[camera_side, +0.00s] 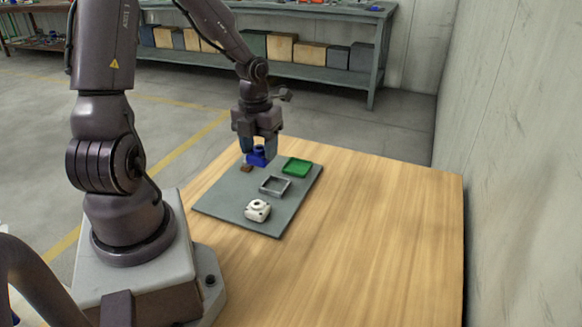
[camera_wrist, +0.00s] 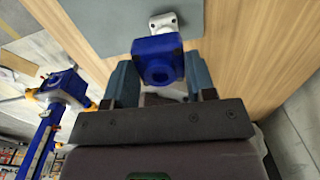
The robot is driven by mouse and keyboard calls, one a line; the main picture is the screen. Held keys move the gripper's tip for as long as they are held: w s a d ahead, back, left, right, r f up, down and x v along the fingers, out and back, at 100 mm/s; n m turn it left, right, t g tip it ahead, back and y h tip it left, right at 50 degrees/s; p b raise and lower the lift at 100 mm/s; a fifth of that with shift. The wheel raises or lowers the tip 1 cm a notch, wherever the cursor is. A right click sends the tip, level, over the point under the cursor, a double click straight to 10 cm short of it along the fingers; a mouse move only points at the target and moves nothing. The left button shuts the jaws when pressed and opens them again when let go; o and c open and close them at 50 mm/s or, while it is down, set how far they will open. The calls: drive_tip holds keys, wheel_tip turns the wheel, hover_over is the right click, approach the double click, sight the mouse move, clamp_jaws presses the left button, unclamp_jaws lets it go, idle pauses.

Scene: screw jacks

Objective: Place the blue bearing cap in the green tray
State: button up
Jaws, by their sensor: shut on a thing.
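The blue bearing cap (camera_side: 259,157) is between the fingers of my gripper (camera_side: 258,148), near the far end of the grey mat. In the wrist view, the same blue cap (camera_wrist: 158,62) shows its round opening, with a finger of my gripper (camera_wrist: 158,82) on each side. My gripper is shut on it. From these views I cannot tell how high the cap is above the mat. The green tray (camera_side: 297,168) lies on the mat to the right of the gripper and looks empty.
The wooden table (camera_side: 375,235) is clear to the right.

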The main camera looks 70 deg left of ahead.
drive_tip(key=w+a+f, duration=0.2)
drive_tip(key=w+a, duration=0.1)
drive_tip(key=w, duration=0.1)
drive_tip(key=w+a+f, duration=0.3)
drive_tip(key=w, duration=0.1)
drive_tip(key=w+a+f, duration=0.2)
drive_tip(key=w+a, duration=0.1)
drive_tip(key=w, duration=0.1)
drive_tip(key=shift+w+a+f, duration=0.25)
drive_tip(key=shift+a+f, duration=0.1)
drive_tip(key=shift+f, duration=0.05)
drive_tip(key=shift+w+a+f, duration=0.4)
drive_tip(key=shift+w+f, duration=0.05)
drive_tip(key=shift+f, duration=1.6)
drive_tip(key=shift+f, duration=0.2)
drive_tip(key=o, duration=1.2)
drive_tip(key=shift+c, duration=0.2)
